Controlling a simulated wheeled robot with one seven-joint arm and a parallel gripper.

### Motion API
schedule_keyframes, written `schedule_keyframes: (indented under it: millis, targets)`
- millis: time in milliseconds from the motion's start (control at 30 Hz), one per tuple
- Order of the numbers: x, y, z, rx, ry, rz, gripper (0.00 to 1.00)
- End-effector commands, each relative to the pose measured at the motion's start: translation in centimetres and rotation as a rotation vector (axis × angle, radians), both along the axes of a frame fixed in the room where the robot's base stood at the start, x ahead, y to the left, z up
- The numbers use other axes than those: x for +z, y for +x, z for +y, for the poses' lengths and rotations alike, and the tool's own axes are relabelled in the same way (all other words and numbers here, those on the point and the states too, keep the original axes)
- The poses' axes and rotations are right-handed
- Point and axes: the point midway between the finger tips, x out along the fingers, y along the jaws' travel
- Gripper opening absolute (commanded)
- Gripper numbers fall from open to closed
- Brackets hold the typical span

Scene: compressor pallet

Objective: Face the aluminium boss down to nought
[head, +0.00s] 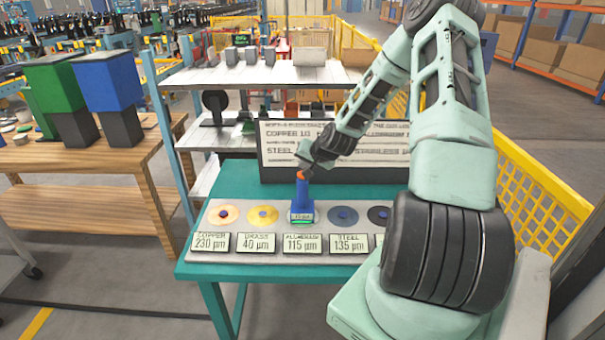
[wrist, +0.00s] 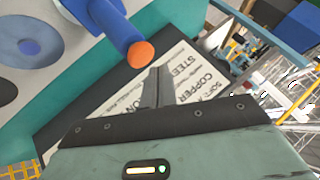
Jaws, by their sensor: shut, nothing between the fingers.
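A blue facing tool (head: 301,200) with an orange top stands upright over the third boss, behind the aluminium plate (head: 303,244) that reads 115 µm. The tool hides that boss. A small green display shows at its foot, too small to read surely. My gripper (head: 306,166) is at the tool's orange top, fingers shut and empty. In the wrist view my shut fingers (wrist: 158,85) are beside the tool's orange end (wrist: 140,52), with a small gap in the picture; I cannot tell whether they touch.
Copper (head: 223,215) and brass (head: 263,215) bosses lie left, reading 230 and 40 µm. The steel boss (head: 343,216) reads 135 µm; a dark one (head: 379,215) lies further right, its plate mostly hidden by my arm. A sign (head: 285,150) stands behind, partly covered by my arm.

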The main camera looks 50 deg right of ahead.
Motion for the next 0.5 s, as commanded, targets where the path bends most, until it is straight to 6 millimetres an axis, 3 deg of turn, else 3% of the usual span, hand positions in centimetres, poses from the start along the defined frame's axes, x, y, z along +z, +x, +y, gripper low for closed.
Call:
schedule_keyframes:
  millis: [500]
  targets:
    - [4.8, 0.0, 0.0, 0.001, 0.001, 0.001, 0.00]
